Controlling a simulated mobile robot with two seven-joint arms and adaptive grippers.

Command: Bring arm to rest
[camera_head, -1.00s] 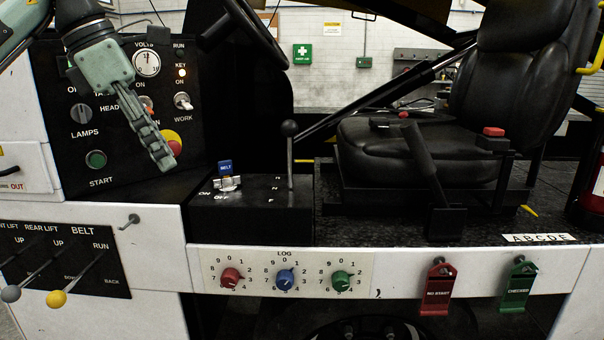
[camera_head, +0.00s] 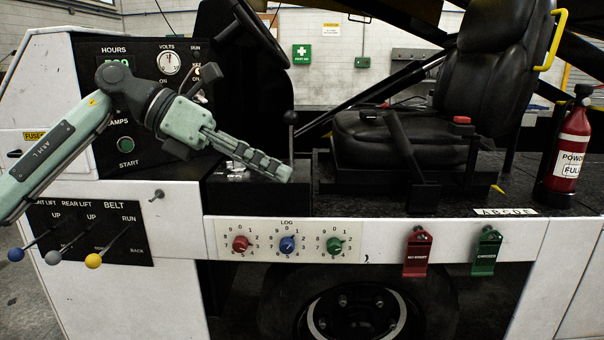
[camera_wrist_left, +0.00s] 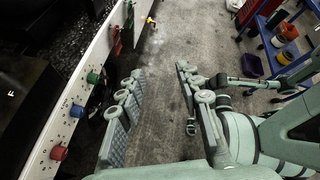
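In the head view my left arm reaches in from the left across the black instrument panel (camera_head: 88,52). My left gripper (camera_head: 284,172) points right and slightly down, its fingers in front of the black lever console (camera_head: 245,195) and hiding part of it. In the left wrist view the two fingers of my left gripper (camera_wrist_left: 160,78) stand apart with floor showing between them, so it is open and empty. Greenish arm parts (camera_wrist_left: 290,125) show at the right of that view, probably my right arm; its gripper cannot be made out clearly. The head view does not show it.
Red, blue and green knobs (camera_head: 288,244) sit on the white front panel. A black seat (camera_head: 430,140) and fire extinguisher (camera_head: 568,155) are at right.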

